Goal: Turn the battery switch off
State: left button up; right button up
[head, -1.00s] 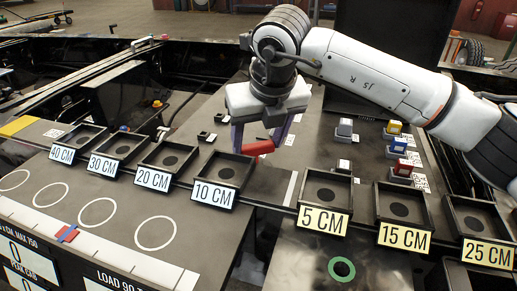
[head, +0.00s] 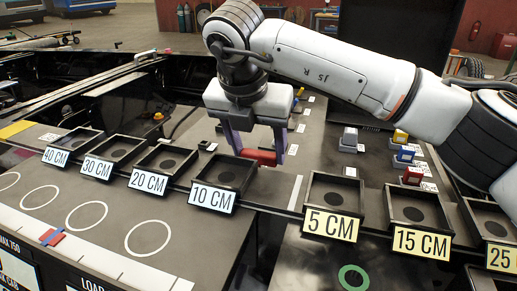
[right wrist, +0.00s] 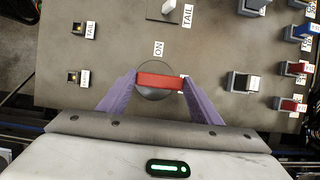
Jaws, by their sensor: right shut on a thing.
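The battery switch shows as a red handle (head: 259,157) on the dark deck, behind and right of the 10 CM tray. In the right wrist view the red handle (right wrist: 160,82) lies nearly level across a round dark base (right wrist: 154,95). An ON label (right wrist: 158,48) is just beyond the base. My right gripper (head: 257,150) reaches down to the handle, and its purple fingers are shut on the handle's two ends. The fingers also show in the right wrist view (right wrist: 159,84). My left gripper is not in view.
Open trays labelled 10 CM (head: 223,172), 5 CM (head: 334,192) and 15 CM (head: 416,207) stand in front of the switch. Small blocks with red (head: 412,175), blue (head: 405,153) and yellow (head: 400,136) tops stand to the right.

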dwell(0.4)
jog(key=o, duration=1.1)
jog(key=shift+c, duration=0.2)
jog(key=v, duration=1)
jog(key=shift+r+p, duration=0.2)
jog(key=shift+p, duration=0.25)
jog(key=shift+s, duration=0.15)
